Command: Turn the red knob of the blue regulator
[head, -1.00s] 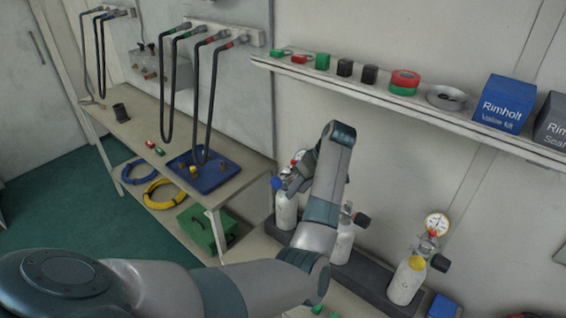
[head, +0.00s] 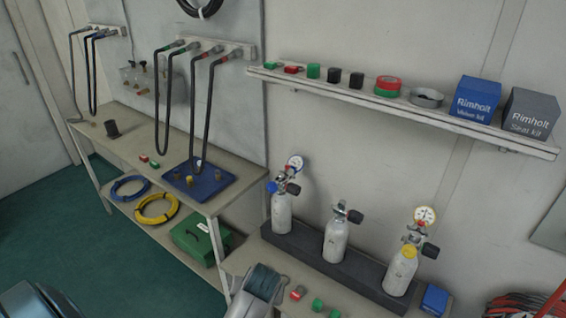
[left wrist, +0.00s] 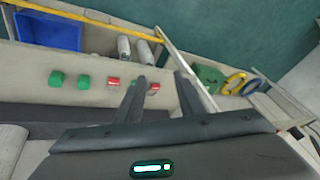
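The blue-marked regulator (head: 283,184) sits on the leftmost white cylinder (head: 281,212), with a round gauge (head: 294,163) on top and a blue cap (head: 272,187) at its left. Its red knob is too small to make out clearly. Part of my left arm shows low in the head view, in front of the cylinders; its fingers are not visible there. In the left wrist view my left gripper (left wrist: 161,76) has its two fingers apart with nothing between them, above the bench with small red and green parts (left wrist: 113,82). The regulator is not seen there. My right gripper is out of view.
Two more cylinders with regulators, the middle one (head: 336,238) and a yellow-collared one (head: 401,268), stand in the dark rack (head: 306,247). A shelf (head: 400,106) runs above. A side table (head: 130,148) with a blue tray (head: 226,178) stands at left.

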